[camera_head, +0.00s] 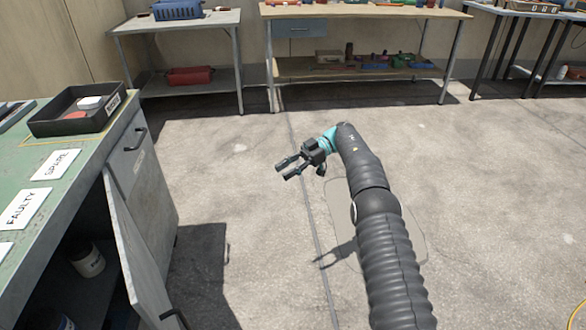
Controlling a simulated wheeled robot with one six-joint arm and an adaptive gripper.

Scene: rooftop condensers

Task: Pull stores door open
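A grey cabinet door (133,250) under the green workbench at the left stands swung out, with the dark interior showing beside it. A dark handle (175,318) shows low on it at the bottom edge of the picture. No label that says stores is visible. My gripper (283,168) is in the air over the concrete floor, right of the workbench and well apart from the door. Its two fingers point left, with a gap between them, and nothing is held.
The bench (70,150) carries a black tray (60,123) and cards reading SPARE (56,164) and FAULTY (25,207). A drawer (125,160) with a dark handle is under its top. Tins stand inside the cabinet. Tables line the back wall. The floor between is clear.

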